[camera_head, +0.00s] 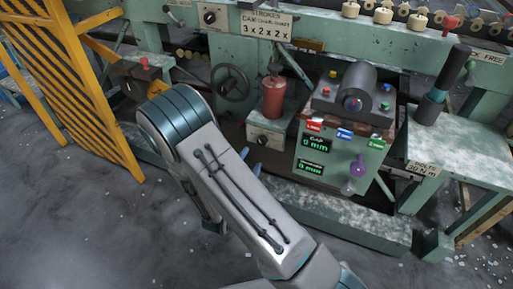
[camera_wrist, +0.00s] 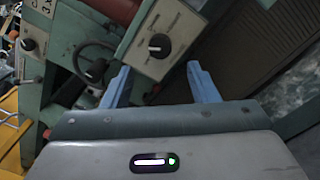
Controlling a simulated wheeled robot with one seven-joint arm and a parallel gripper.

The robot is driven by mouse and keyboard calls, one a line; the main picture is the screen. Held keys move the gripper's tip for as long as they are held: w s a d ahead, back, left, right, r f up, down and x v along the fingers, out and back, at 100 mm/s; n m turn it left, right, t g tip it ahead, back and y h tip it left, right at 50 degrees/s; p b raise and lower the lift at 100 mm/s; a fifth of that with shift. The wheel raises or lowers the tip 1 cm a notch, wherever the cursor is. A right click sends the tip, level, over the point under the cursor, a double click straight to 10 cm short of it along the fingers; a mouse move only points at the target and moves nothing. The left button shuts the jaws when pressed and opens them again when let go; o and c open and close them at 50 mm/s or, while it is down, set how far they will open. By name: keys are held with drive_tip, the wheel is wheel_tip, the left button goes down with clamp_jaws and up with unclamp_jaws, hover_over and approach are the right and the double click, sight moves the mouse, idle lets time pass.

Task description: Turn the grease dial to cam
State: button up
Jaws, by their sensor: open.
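The likely grease dial (camera_head: 263,140) is a small black knob on a pale panel below a red cylinder (camera_head: 273,95). In the wrist view the dial (camera_wrist: 160,45) has a light pointer mark, and the lettering around it is too small to read. My gripper (camera_head: 251,160) is just in front of and below this panel, partly hidden by my arm. In the wrist view my gripper (camera_wrist: 160,80) is open and empty. Its two blue fingers stand wide apart, either side of and below the dial in the picture, with no visible contact.
Another black dial (camera_head: 210,17) sits upper left beside a strokes sign. A handwheel (camera_head: 230,82) is left of the red cylinder. A green box with displays (camera_head: 335,160) stands close on the right. A yellow striped barrier (camera_head: 75,80) is at left. Grey floor (camera_head: 90,225) is open in front.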

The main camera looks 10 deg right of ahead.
drive_tip(key=v, duration=0.6)
drive_tip(key=shift+p, duration=0.35)
